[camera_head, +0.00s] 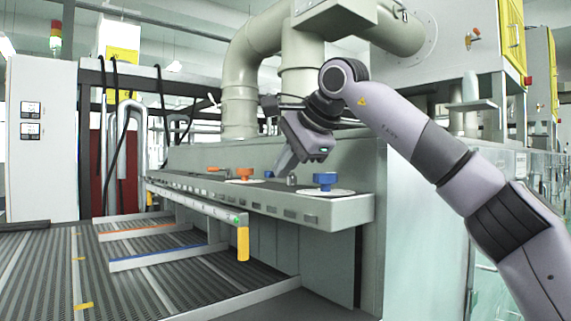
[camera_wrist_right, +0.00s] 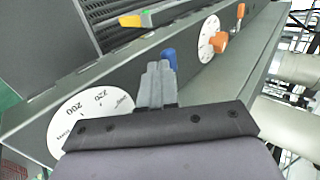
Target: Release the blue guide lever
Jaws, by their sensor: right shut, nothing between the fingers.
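The blue guide lever appears as a small blue piece (camera_head: 268,174) on the ledge of the machine, just left of my right gripper's tips in the head view. In the right wrist view the blue lever (camera_wrist_right: 169,57) stands upright just beyond the fingertips, its lower part hidden by them. My right gripper (camera_head: 281,172) points down over the ledge; its fingers (camera_wrist_right: 158,66) are together with nothing between them. Whether they touch the lever I cannot tell. My left gripper is not in view.
A blue knob (camera_head: 326,180) on a white dial is at the ledge's right end; an orange knob (camera_head: 244,174) and orange lever (camera_head: 215,169) are farther left. A rail with a yellow end (camera_head: 242,243) runs in front, above the roller conveyor (camera_head: 50,270). Thick pipes (camera_head: 239,90) rise behind.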

